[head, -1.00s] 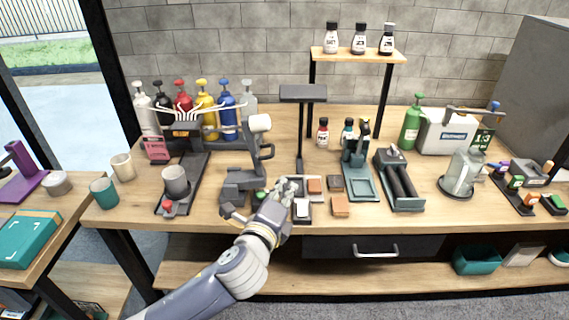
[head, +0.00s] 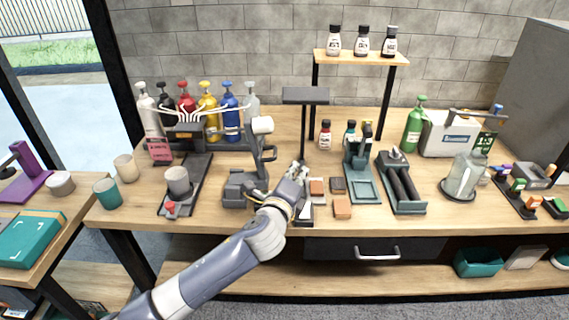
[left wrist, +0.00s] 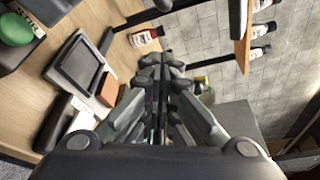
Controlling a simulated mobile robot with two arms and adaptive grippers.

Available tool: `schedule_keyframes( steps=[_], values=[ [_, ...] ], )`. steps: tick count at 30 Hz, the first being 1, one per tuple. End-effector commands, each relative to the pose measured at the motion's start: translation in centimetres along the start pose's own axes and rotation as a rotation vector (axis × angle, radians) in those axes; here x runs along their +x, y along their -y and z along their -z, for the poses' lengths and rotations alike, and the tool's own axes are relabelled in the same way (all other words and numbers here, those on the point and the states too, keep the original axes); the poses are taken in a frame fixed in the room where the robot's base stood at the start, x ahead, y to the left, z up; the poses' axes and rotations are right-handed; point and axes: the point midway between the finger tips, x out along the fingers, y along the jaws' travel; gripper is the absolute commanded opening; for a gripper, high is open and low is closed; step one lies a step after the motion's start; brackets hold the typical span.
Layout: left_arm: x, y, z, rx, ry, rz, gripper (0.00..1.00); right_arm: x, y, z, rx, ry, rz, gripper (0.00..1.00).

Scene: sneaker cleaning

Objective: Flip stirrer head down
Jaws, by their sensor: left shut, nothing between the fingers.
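What looks like the stirrer is a grey stand machine (head: 238,188) at the middle front of the bench in the head view. Its upright arm has a cream cylindrical part (head: 262,125) at the top, so the head appears raised. My left gripper (head: 300,168) is just right of the stirrer, above the bench, apart from the cream part. Its fingers are together and empty in the left wrist view (left wrist: 163,75). My left forearm and wrist hide part of the stirrer's front right side. My right gripper is in neither view.
A grey cup (head: 177,181) on a dark stand and several pump bottles (head: 207,110) are to the left. A dark lamp-like post (head: 304,97) stands behind my gripper. Brown blocks (head: 342,207) and a teal holder (head: 363,188) are to the right.

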Motion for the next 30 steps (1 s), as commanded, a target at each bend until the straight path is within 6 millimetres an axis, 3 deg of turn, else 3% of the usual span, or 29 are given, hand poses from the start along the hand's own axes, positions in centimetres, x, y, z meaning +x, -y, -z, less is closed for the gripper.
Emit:
schedule_keyframes(
  steps=[3,6,12,30],
  values=[
    [1.8,0.0,0.0,0.001,0.001,-0.001,0.0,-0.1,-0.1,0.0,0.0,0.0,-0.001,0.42],
    [1.1,0.2,-1.9,0.002,0.002,-0.001,0.0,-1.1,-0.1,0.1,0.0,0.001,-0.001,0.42],
    [0.4,0.1,-3.5,0.0,0.0,0.0,0.0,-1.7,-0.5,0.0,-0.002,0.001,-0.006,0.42],
    [0.2,0.2,-4.1,-0.021,0.0,0.006,0.0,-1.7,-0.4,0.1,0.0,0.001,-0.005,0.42]
  ],
)
